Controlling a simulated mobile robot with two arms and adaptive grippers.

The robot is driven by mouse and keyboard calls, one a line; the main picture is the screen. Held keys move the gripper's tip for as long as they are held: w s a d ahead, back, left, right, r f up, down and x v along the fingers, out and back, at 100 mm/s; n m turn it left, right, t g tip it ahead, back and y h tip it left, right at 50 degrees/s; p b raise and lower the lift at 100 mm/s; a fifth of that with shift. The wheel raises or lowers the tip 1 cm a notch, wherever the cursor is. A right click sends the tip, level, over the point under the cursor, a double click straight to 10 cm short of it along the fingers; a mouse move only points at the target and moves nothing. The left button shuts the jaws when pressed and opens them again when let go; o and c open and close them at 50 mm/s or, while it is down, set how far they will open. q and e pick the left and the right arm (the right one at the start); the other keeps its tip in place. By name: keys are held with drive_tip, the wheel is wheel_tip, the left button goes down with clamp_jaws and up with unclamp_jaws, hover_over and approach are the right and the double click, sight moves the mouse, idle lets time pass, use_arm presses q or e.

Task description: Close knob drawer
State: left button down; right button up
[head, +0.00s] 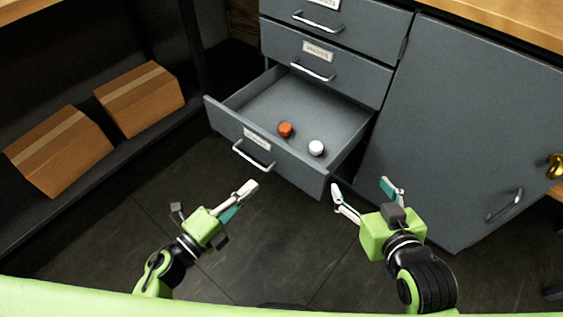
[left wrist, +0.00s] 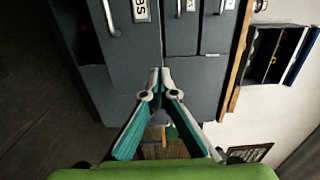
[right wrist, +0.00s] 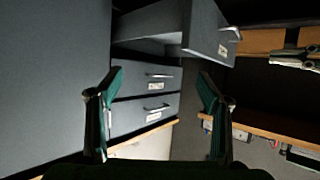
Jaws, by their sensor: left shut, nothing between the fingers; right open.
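The knob drawer (head: 238,143) is the open bottom drawer of the grey cabinet in the head view, pulled well out. It has a label and a bar handle (head: 253,158) on its front. Inside lie an orange knob (head: 285,129) and a white knob (head: 316,148). My left gripper (head: 252,186) is shut and empty, in front of the drawer front and below the handle, apart from it. My right gripper (head: 366,186) is open and empty, near the drawer's front right corner. The open drawer (right wrist: 212,35) also shows in the right wrist view.
Two drawers above, the middle one (head: 340,70) among them, are shut. A grey cabinet door (head: 460,130) with a handle stands to the right. A dark shelf at left holds two cardboard boxes (head: 58,148) (head: 139,98). The dark floor (head: 100,235) in front is clear.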

sight(287, 152)
use_arm(q)
drive_tip(key=b+x, duration=0.1)
drive_tip(key=x, duration=1)
drive_tip(key=shift+w, duration=0.15)
drive_tip(key=shift+w+d, duration=0.4)
drive_tip(key=shift+w, duration=0.05)
use_arm(e)
wheel_tip(287, 152, up, 6)
drive_tip(key=w+a+t+y, duration=0.1)
drive_tip(key=w+t, duration=0.1)
drive_tip(key=t, duration=0.1)
drive_tip(key=shift+w+a, duration=0.25)
drive_tip(key=shift+w, duration=0.05)
